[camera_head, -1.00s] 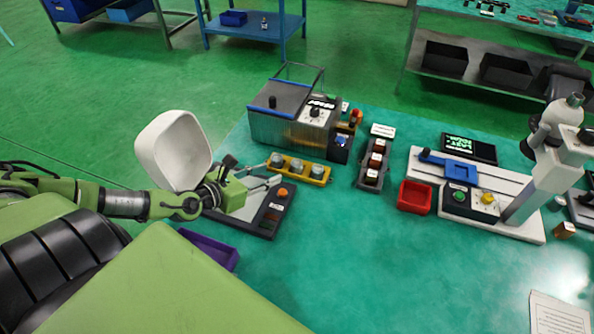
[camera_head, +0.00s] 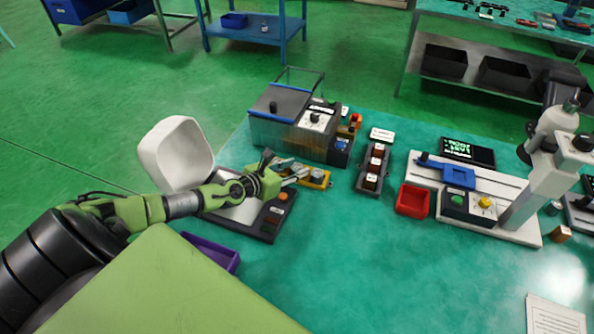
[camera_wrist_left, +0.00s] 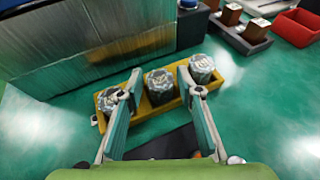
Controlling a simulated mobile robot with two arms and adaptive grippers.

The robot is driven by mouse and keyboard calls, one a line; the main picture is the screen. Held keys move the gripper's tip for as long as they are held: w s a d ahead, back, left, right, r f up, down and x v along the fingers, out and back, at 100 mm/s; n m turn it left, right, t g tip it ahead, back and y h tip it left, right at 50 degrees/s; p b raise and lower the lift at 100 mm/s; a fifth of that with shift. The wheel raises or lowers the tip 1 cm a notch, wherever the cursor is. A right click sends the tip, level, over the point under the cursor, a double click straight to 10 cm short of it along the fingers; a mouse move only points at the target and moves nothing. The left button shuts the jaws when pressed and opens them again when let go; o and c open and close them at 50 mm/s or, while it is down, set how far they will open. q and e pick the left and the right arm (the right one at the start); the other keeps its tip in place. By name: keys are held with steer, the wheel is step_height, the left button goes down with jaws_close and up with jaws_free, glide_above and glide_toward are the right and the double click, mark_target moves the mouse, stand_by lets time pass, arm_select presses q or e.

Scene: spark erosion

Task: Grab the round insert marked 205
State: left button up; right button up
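A yellow rack (camera_head: 325,182) holds three round grey metal inserts; it also shows in the left wrist view (camera_wrist_left: 226,66). There I see a left insert (camera_wrist_left: 108,101), a middle insert (camera_wrist_left: 159,84) and a right insert (camera_wrist_left: 202,66). Their tops carry dark markings too blurred to read as numbers. My left gripper (camera_head: 297,172) is over the rack in the head view and hides part of it. In the left wrist view its fingers (camera_wrist_left: 160,76) are spread, one on each side of the middle insert. They hold nothing. My right gripper is not in view.
A grey machine box (camera_head: 290,132) stands right behind the rack. A dark holder with brown blocks (camera_head: 371,182) and a red bin (camera_head: 413,200) stand to the right. A dark panel with a red-orange button (camera_head: 283,196) lies in front of the rack.

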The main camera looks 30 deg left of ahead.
arm_select(q)
steer(key=shift+x, duration=0.8)
steer(key=shift+s, duration=0.1)
jaws_close()
steer(key=shift+r, duration=0.1)
